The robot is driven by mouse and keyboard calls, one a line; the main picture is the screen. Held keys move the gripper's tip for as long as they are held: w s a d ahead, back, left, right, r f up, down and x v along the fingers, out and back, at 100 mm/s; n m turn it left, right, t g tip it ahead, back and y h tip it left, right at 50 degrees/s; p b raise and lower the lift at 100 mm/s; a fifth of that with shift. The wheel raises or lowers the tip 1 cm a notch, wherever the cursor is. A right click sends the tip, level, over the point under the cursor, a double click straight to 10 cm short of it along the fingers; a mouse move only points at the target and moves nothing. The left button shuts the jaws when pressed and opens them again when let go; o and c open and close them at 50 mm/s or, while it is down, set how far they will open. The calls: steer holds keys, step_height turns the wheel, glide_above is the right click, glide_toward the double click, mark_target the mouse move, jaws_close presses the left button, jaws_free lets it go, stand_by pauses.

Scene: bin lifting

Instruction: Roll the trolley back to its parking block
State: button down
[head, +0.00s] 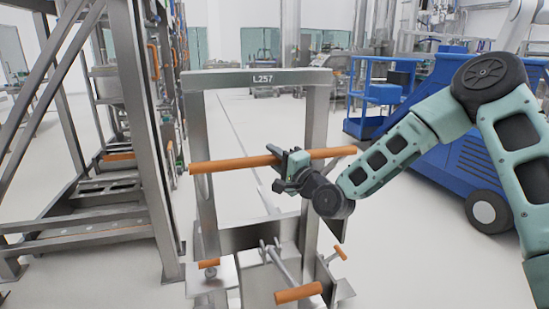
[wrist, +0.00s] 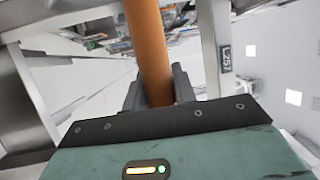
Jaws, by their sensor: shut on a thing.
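The trolley (head: 257,79) is a grey metal frame with a plate reading L257 on its top bar. It stands upright in the middle of the head view. An orange push bar (head: 225,164) runs across it at mid height. My gripper (head: 283,163) is shut on the push bar, right of its middle. In the wrist view the bar (wrist: 148,45) passes between the two fingers (wrist: 155,92). Lower on the trolley are more orange handles (head: 298,293). The trolley's wheels are mostly hidden. I cannot make out a parking block.
A steel rack (head: 136,130) with a low platform (head: 80,238) stands close on the left. A blue wheeled machine (head: 455,165) stands on the right behind my arm. Pale floor (head: 245,125) is open beyond the trolley, with a dark line along it.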

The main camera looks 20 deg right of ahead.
steer(key=shift+s+a, duration=0.2)
steer(key=shift+s, duration=0.05)
steer(key=shift+r, duration=0.1)
steer(key=c, duration=1.1)
jaws_free()
steer(key=shift+d, duration=0.15)
steer(key=shift+s+d, duration=0.15)
steer(key=shift+s, duration=0.2)
steer(key=p+v, duration=0.9)
steer(key=v, duration=0.7)
steer(key=shift+s+f+p, duration=0.2)
steer(key=shift+s+p, duration=0.05)
steer(key=shift+p, duration=0.05)
